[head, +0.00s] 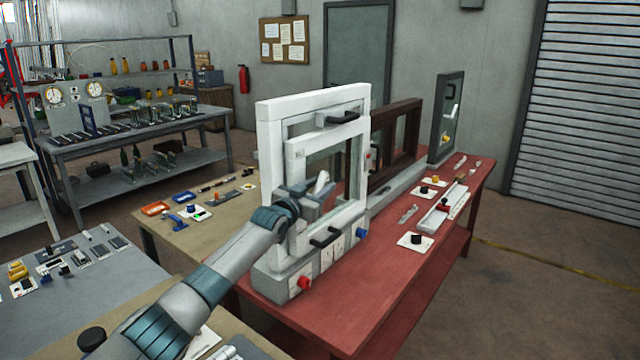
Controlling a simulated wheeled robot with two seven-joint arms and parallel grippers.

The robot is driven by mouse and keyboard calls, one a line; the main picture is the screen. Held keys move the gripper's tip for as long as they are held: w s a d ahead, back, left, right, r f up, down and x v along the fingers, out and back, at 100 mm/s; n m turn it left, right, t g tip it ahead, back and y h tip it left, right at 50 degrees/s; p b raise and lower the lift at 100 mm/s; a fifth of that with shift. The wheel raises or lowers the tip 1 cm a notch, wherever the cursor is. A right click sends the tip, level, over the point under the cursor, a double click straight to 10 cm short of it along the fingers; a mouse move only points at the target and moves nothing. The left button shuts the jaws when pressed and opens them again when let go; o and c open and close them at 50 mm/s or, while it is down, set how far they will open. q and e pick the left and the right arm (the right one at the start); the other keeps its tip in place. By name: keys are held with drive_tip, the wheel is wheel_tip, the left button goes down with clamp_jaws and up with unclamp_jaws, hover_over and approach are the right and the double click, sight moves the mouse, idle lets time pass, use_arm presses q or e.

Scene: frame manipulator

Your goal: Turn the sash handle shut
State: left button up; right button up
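A white window frame (264,150) with an inner sash (352,180) stands upright on a grey base on the red table. A pale sash handle (322,181) sticks up, tilted, at the sash's left side. My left arm reaches in from the bottom left. My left gripper (312,192) is at the handle and overlaps its lower part in the picture. The fingers are small and partly hidden against the frame, so I cannot tell whether they are closed on the handle. My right gripper is not in view.
The frame has black grips (325,237), a red knob (304,282) and a blue knob (361,232). A brown frame (412,130) and a dark grey panel (437,140) stand behind it. Small parts lie on the red table (390,290), whose front right is clear.

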use_arm(q)
drive_tip(key=shift+w, duration=0.35)
drive_tip(key=shift+d, duration=0.1)
drive_tip(key=shift+c, duration=0.5)
clamp_jaws()
